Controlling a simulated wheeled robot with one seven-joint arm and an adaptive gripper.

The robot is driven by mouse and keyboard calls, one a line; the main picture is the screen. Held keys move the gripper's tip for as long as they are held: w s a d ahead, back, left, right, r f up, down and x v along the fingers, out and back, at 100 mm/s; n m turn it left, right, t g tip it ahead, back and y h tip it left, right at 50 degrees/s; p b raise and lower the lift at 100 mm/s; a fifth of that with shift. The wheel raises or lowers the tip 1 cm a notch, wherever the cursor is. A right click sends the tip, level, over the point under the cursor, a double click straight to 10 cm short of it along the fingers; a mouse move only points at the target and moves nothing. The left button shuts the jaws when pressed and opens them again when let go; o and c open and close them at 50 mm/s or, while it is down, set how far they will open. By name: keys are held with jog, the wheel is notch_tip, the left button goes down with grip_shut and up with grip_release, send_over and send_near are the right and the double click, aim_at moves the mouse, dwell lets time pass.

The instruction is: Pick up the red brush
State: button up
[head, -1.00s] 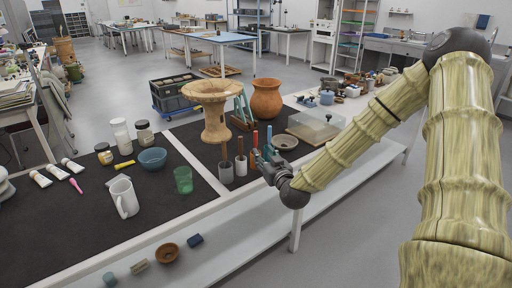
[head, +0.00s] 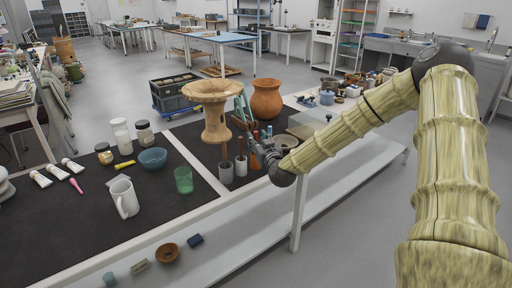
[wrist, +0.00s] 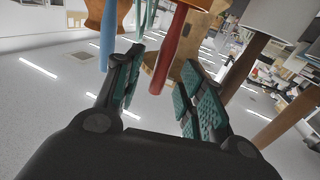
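The red brush (wrist: 170,50) shows its red handle in the wrist view, between the two fingers of my gripper (wrist: 158,82). The view is upside down, and the handle's free end points down toward the gripper's palm. The fingers are apart, with gaps visible on both sides of the handle. In the head view, my gripper (head: 256,147) is at the brush holders, and the red handle's top (head: 256,134) shows just above it. A blue handle (wrist: 108,32) stands beside the red one, near the left finger in the wrist view. The red brush's lower end is hidden.
Two brown-handled tools stand in grey cups (head: 226,172) left of my gripper. A green glass (head: 183,180) and white pitcher (head: 122,198) are further left on the dark mat.

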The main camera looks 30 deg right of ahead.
jog(key=shift+x, duration=1.1)
grip_shut()
jog(key=shift+r, duration=0.1)
jog(key=shift+r, duration=4.95)
